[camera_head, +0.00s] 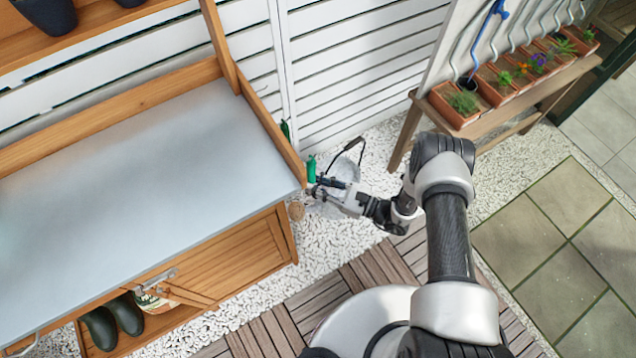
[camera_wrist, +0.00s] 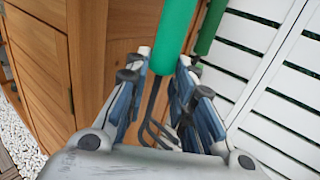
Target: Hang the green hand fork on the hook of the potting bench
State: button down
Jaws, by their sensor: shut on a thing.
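The green hand fork (camera_head: 312,168) is upright beside the right end of the potting bench (camera_head: 150,165). My gripper (camera_head: 320,185) is shut on it. In the wrist view the fork's green handle (camera_wrist: 176,38) rises between the fingertips of my gripper (camera_wrist: 163,72), and its dark tines point down below them. The bench's wooden side is close to the left of the fork there. I cannot make out the hook in either view.
A second green handle (camera_wrist: 211,25) is behind the fork, near the white slatted fence (camera_wrist: 265,60). A round brown thing (camera_head: 296,210) is by the bench's end. A grey metal vessel (camera_head: 345,168) stands on the gravel behind my gripper. Planter boxes (camera_head: 455,108) are at upper right.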

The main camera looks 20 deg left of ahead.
dwell(0.3)
jog(key=c, duration=1.3)
grip_release()
jog(key=s+d, duration=0.1)
jog(key=d, duration=1.1)
jog(key=shift+s, duration=0.15)
jog(key=shift+f, duration=0.1)
